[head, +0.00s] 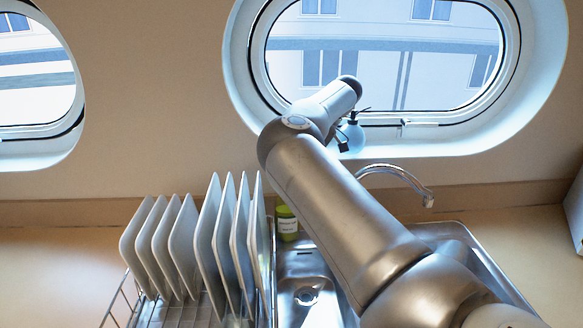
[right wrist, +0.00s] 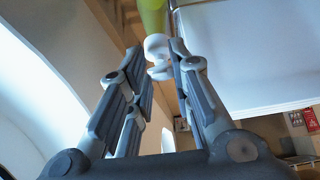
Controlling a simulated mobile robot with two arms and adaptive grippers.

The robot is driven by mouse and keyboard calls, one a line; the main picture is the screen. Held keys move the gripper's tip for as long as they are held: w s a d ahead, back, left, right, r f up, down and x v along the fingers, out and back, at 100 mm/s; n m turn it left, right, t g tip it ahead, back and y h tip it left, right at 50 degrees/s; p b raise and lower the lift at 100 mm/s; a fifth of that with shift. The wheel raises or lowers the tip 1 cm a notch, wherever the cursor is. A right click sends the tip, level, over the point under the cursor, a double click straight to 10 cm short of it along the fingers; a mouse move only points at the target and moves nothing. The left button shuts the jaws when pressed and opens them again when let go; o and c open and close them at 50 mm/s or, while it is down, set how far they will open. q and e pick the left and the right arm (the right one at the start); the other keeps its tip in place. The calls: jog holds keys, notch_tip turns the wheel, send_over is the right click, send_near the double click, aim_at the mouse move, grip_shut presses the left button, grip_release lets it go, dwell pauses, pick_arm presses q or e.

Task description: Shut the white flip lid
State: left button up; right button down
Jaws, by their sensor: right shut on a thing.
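The white flip lid (right wrist: 157,46) shows at the top middle of the right wrist view as a small rounded white piece, next to a yellow-green body (right wrist: 152,14). My right gripper (right wrist: 159,52) has its fingertips on either side of the lid and is shut on it. The fingers partly cover it, so I cannot tell the lid's exact angle. In the head view a green bottle with a pale label (head: 287,224) stands between the plates and my right arm; no white lid can be made out there. My right gripper is hidden in the head view. My left gripper is not in view.
A rack of several white plates (head: 207,255) stands close left of the bottle. A steel sink (head: 307,290) with a curved tap (head: 398,174) lies below my right arm. Counter at far left is clear.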

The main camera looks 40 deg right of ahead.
jog(key=shift+f+y, duration=0.1)
jog(key=shift+y, duration=0.2)
jog(key=c, duration=1.5)
grip_release()
jog(key=v, duration=1.2)
jog(key=shift+s, duration=0.25)
